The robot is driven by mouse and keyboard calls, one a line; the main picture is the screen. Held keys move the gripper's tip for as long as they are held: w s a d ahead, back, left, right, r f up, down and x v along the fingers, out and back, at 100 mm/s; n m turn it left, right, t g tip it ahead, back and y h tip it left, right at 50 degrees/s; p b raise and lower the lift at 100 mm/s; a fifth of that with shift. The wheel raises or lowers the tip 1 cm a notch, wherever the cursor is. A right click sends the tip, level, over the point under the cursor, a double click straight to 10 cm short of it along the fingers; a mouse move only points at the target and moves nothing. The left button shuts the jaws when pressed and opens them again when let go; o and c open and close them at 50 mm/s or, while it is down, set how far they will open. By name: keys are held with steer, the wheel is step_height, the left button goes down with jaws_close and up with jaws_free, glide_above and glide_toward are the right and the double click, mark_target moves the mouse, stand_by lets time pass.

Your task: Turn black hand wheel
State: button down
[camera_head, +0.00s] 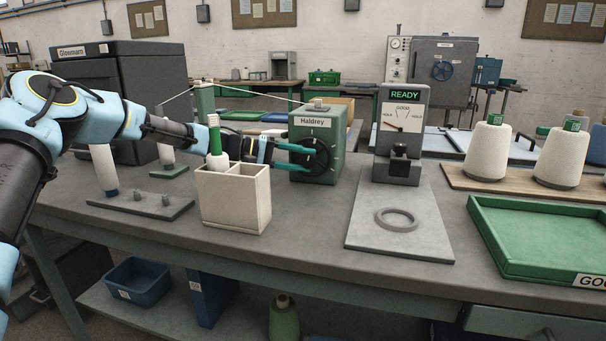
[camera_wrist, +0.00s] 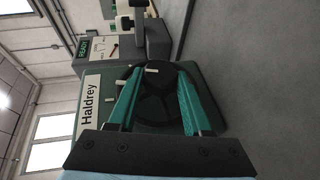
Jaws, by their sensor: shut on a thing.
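The black hand wheel (camera_head: 318,157) is on the side face of the green box labelled Haldrey (camera_head: 313,124). My gripper (camera_head: 300,156) has teal fingers that reach to the wheel from the left. In the wrist view my gripper (camera_wrist: 168,90) has its fingers apart, with their tips at the wheel, shut on part of it. The exact contact is partly hidden by the fingers.
A beige divided box (camera_head: 235,200) stands in front of my arm with a green and white piece in it. A gauge stand reading READY (camera_head: 402,130) rises right of the Haldrey box. A grey plate with a ring (camera_head: 397,219) and a green tray (camera_head: 540,240) lie further right.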

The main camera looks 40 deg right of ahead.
mark_target(303, 155)
steer(key=shift+f+n+g+h+b, duration=0.25)
steer(key=shift+g+h+b, duration=0.2)
steer(key=shift+b, duration=0.2)
steer(key=shift+f+n+g+h+b, duration=0.1)
steer(key=shift+n+g+h+b, duration=0.25)
steer(key=shift+b, duration=0.3)
steer(key=shift+r+h, duration=0.1)
steer(key=shift+h, duration=0.2)
steer(key=shift+c, duration=1.6)
jaws_free()
step_height(303, 155, up, 11)
steer(key=shift+s+r, duration=0.1)
steer(key=shift+w+f, duration=0.25)
steer(key=shift+f, duration=0.05)
steer(key=shift+s, duration=0.1)
